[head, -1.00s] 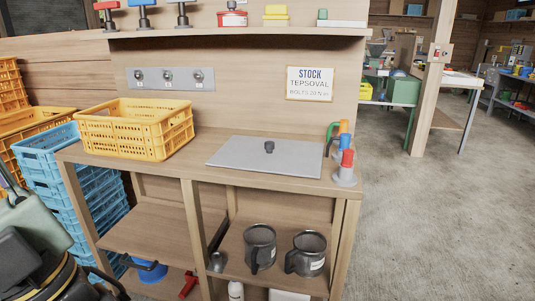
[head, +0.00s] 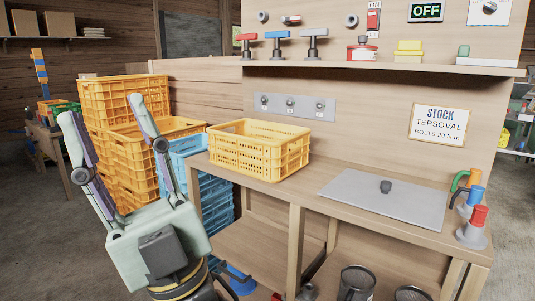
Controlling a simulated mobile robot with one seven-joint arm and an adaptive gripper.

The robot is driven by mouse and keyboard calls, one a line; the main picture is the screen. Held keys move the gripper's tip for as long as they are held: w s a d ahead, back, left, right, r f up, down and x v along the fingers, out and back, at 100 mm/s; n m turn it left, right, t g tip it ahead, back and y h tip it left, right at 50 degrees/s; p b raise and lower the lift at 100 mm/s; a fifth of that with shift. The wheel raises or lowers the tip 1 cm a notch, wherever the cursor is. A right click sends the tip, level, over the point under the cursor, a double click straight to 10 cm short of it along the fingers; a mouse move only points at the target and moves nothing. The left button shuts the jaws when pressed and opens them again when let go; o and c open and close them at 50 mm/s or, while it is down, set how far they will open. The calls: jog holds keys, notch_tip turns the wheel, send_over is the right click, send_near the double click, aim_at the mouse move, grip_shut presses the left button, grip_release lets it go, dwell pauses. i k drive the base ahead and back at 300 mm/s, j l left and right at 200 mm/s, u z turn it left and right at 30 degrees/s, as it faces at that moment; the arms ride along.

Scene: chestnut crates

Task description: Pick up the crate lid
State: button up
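The crate lid (head: 365,198) is a flat grey panel with a small dark knob (head: 385,187) in its middle. It lies flat on the wooden workbench top, right of the yellow crate. My gripper (head: 100,107) is at the lower left, in front of the stacked crates and well left of the lid. Its two long fingers are spread wide and point up in the picture, with nothing between them. The lid is in full view.
An open yellow crate (head: 258,149) stands on the bench (head: 262,184), left of the lid. Coloured-handled tools (head: 474,229) stand at the lid's right. A shelf (head: 380,72) with tools runs above. Yellow crates (head: 122,100) and blue crates (head: 217,190) are stacked beside the bench.

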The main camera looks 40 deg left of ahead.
aim_at(422, 206)
jog(key=i+l+u, duration=0.1)
jog(key=l+u, duration=0.2)
jog(key=u, duration=0.2)
jog(key=i+l+u, duration=0.1)
jog(key=l+u, duration=0.25)
jog(key=u, duration=0.15)
jog(key=l+u, duration=0.2)
jog(key=l, duration=1.05)
jog(key=i+l, duration=0.15)
jog(key=i, duration=0.35)
jog(key=i+l, duration=0.15)
jog(key=i, duration=0.3)
